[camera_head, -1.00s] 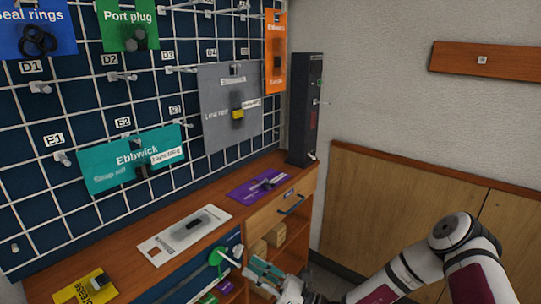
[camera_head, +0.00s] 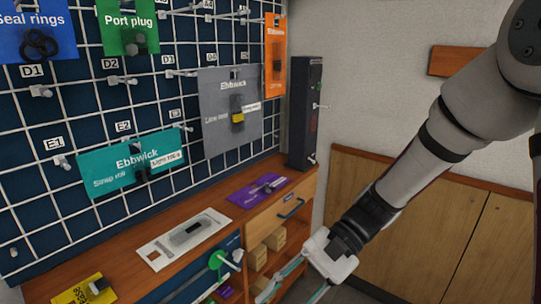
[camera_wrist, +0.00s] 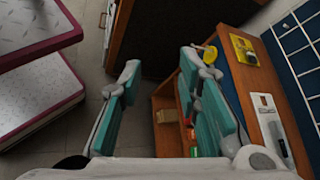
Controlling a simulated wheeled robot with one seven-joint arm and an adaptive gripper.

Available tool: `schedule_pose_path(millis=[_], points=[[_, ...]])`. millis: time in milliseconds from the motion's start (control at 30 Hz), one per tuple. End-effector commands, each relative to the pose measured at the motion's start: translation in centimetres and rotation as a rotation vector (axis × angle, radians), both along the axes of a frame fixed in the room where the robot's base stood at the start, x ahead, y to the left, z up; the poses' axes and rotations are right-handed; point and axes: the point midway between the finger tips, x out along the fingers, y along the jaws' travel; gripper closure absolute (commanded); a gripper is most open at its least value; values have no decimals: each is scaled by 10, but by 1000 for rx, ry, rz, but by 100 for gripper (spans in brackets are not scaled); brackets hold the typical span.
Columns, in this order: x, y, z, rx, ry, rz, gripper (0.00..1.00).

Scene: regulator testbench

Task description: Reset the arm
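My gripper (camera_wrist: 163,105) is open in the wrist view. Its two teal-padded fingers stand wide apart with nothing between them, and floor and the bench's side show beyond. In the head view my gripper (camera_head: 290,285) is at the bottom edge, in front of the bench shelves, with its fingertips partly cut off by the frame. My arm (camera_head: 420,160) slants from the upper right down to the gripper. The gripper is apart from the bench top.
The bench (camera_head: 130,258) carries a white card (camera_head: 184,238), a purple card (camera_head: 259,190) and a yellow card (camera_head: 85,291). Wooden blocks (camera_head: 258,257) sit on its shelves. A pegboard (camera_head: 90,125) holds several cards. A dark tower (camera_head: 305,115) stands at the bench's far end.

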Motion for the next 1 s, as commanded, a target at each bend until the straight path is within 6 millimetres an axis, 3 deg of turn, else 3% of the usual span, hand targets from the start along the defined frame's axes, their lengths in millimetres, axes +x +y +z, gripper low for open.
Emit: schedule_pose_path(millis=[600,1000], points=[[-106,-104,65,-488,-525,337,69],[-152,-161,82,-712,-767,429,69]])
